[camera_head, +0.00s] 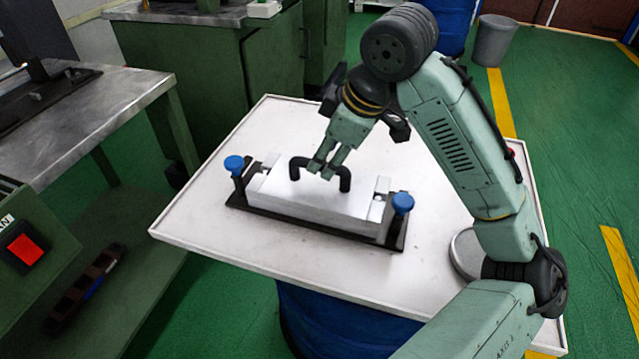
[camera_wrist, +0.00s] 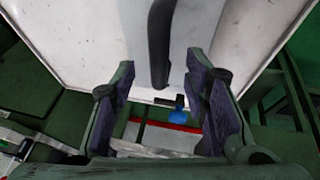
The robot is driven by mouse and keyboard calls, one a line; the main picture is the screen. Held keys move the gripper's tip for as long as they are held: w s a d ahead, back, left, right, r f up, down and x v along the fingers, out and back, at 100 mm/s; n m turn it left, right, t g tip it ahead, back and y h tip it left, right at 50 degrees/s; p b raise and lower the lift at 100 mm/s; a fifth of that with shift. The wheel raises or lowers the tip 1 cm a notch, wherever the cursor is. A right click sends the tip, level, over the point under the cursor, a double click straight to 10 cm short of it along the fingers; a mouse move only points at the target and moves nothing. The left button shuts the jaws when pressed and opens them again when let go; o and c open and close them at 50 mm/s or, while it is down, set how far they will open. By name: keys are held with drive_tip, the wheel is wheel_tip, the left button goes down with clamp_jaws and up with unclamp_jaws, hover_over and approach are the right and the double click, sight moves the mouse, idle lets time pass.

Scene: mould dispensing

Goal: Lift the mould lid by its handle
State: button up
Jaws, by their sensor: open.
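The mould (camera_head: 312,207) is a silver-grey block on a black base plate (camera_head: 262,208), on the white table. A black arched handle (camera_head: 345,180) stands on the top of its lid. Blue knobs stand at the left end (camera_head: 234,164) and right end (camera_head: 403,203) of the base. My gripper (camera_head: 322,172) is open and points down at the handle's middle. In the wrist view the handle (camera_wrist: 160,45) runs between my two open fingers (camera_wrist: 163,92), apart from both pads. In the head view my fingers hide part of the handle's bar; exact height is hard to tell.
The white table (camera_head: 200,225) has a raised rim and free room around the mould. A round metal disc (camera_head: 466,252) lies at its right, beside my arm. A metal workbench (camera_head: 90,120) stands at left, with a red button box (camera_head: 27,250) below it.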

drive_tip(key=shift+p+x, duration=0.3)
drive_tip(key=shift+x, duration=2.45)
drive_tip(key=shift+r, duration=0.1)
clamp_jaws()
